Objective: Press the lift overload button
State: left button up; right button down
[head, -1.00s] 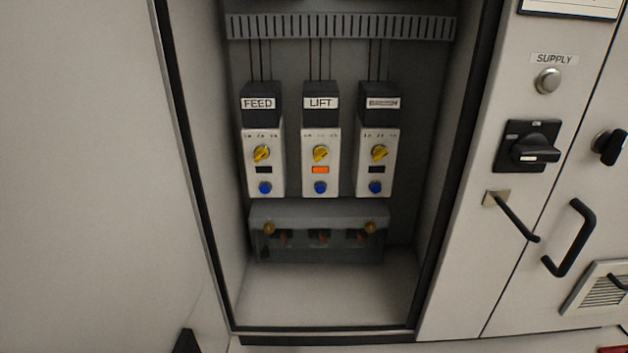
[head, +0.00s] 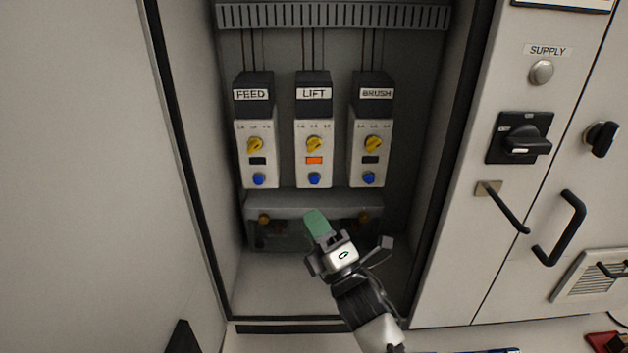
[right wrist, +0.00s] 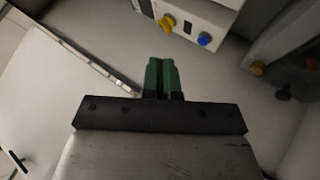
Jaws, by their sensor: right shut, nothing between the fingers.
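The lift overload unit (head: 314,130) is the middle of three in the open cabinet. It has a yellow knob, an orange lit window (head: 314,160) and a blue button (head: 314,179) at its bottom. My right gripper (head: 314,217) is shut and empty, its green fingertips just below the lift button in the picture, in front of the lower cover. A gap shows between them and the button. In the right wrist view the shut green fingers (right wrist: 161,75) point toward a unit with a blue button (right wrist: 204,39); its label is out of view. My left gripper is not in view.
The feed unit (head: 256,130) and brush unit (head: 371,130) flank it, with dark windows. A clear cover (head: 285,208) with brass knobs sits below. The cabinet's right frame, black handles (head: 562,228) and supply switch (head: 520,140) stand to the right.

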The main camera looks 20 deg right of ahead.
aim_at(314, 180)
jog(key=w+d+b, duration=0.2)
jog(key=w+b, duration=0.1)
jog(key=w, duration=0.5)
jog(key=shift+w+d, duration=0.25)
dwell(1.7)
jog(key=shift+w, duration=0.15)
dwell(0.4)
jog(key=shift+w+d, duration=0.1)
jog(key=shift+w, duration=0.15)
jog(key=shift+w+d+b, duration=0.15)
jog(key=shift+w+b, duration=0.25)
jog(key=shift+b, duration=0.05)
dwell(0.6)
jog(key=shift+s, duration=0.1)
jog(key=shift+s+a, duration=0.25)
jog(key=shift+s, duration=0.45)
